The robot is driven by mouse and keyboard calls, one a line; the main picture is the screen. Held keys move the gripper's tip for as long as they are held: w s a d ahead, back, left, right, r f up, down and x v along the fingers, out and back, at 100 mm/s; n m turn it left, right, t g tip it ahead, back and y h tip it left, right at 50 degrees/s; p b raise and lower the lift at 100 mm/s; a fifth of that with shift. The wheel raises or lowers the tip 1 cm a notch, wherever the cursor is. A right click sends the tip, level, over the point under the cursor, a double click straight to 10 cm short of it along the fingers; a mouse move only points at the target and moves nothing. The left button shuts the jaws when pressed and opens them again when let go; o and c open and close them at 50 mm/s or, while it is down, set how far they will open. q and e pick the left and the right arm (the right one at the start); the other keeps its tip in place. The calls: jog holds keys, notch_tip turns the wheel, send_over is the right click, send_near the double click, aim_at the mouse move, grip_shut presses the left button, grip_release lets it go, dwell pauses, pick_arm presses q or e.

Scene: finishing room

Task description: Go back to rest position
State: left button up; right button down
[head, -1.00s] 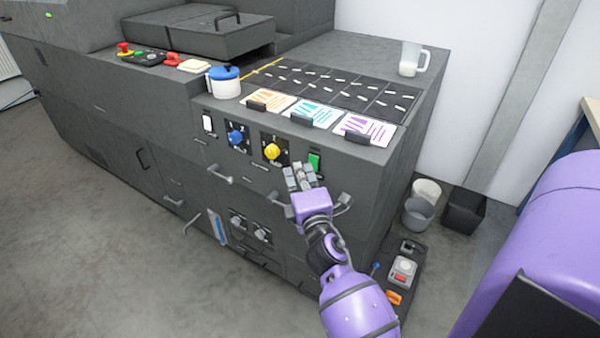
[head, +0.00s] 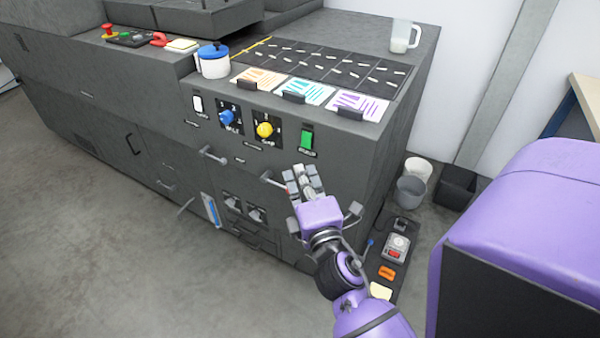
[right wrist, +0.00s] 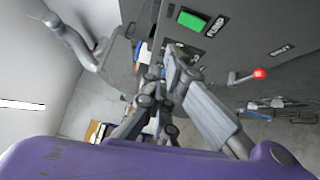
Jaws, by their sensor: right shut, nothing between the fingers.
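My right gripper (head: 304,180) is shut and empty in the head view, in front of the dark machine's front panel, below the green switch (head: 307,140). A gap between gripper and panel cannot be judged exactly. In the right wrist view my right gripper's fingers (right wrist: 168,75) are closed together, with the green switch (right wrist: 191,20) on the panel beyond them. My left gripper does not show in either view.
The dark machine (head: 150,110) fills the middle and left. A blue knob (head: 227,117), a yellow knob (head: 265,130) and handles (head: 212,155) stick out. A blue-lidded pot (head: 213,60) and a clear jug (head: 404,36) stand on top. Bins (head: 411,190) stand at right. Floor at left is clear.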

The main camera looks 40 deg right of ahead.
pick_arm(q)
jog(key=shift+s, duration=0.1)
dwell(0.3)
